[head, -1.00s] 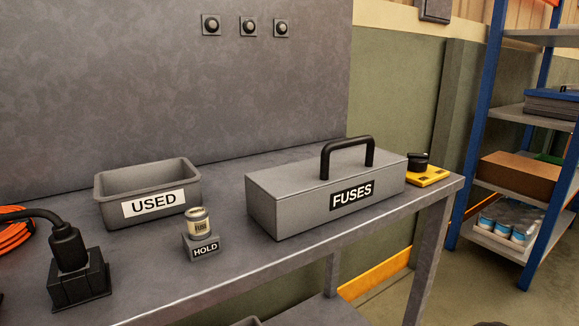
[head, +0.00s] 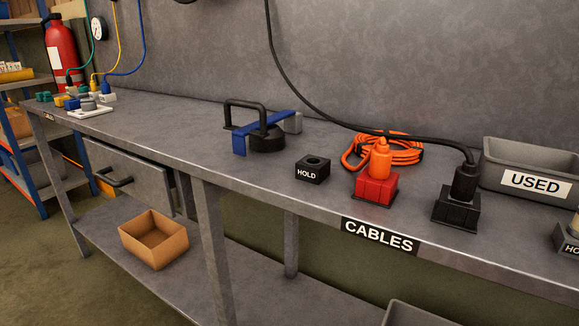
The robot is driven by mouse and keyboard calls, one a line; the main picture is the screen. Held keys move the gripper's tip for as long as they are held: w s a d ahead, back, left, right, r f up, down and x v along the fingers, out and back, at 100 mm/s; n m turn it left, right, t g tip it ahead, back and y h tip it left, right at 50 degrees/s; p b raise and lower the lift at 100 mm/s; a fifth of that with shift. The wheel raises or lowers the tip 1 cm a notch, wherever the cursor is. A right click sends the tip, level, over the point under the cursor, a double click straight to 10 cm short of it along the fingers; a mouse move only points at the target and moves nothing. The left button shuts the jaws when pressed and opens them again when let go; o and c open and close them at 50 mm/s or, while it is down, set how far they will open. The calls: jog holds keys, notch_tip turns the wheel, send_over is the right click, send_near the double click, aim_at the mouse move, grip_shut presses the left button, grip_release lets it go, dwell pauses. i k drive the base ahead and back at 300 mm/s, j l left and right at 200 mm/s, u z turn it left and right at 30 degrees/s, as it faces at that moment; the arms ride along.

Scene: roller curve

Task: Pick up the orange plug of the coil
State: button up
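The orange plug (head: 380,158) stands upright in a red socket block (head: 375,188) on the workbench, right of the middle of the head view. The orange coil (head: 400,154) of cable lies on the bench just behind it. A black cable passes behind the plug's top and across the coil. My gripper is not in view.
A black plug (head: 465,178) sits in a black block (head: 457,208) to the right. A black HOLD block (head: 312,172) stands to the left, beyond it a blue-banded black handled tool (head: 262,132). A grey USED bin (head: 500,180) is at right. The bench front (head: 270,190) is clear.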

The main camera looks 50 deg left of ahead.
aim_at(381, 157)
jog(key=u, duration=1.6)
